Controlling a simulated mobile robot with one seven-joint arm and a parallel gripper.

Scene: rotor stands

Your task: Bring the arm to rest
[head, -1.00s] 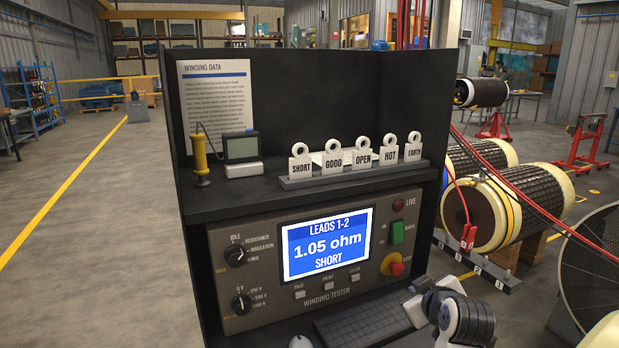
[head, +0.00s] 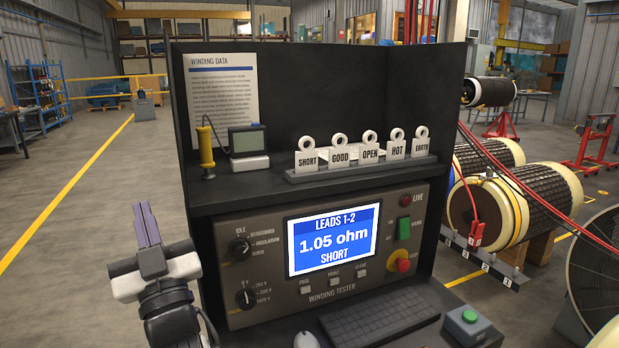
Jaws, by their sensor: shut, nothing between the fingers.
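My gripper (head: 146,226) stands at the lower left in the head view, left of the winding tester. Its two fingers point upward and are together, with nothing held. The gripper is in the air in front of the bench's left side, apart from the dials. My wrist shows below it, and the rest of my arm is out of the frame.
The winding tester (head: 316,284) shows 1.05 ohm, SHORT. Above it are a row of labelled tags (head: 370,152), a yellow-handled probe (head: 206,148) and a small meter (head: 247,142). A keyboard (head: 378,318) and green button box (head: 468,326) lie in front. Open floor (head: 80,240) lies left.

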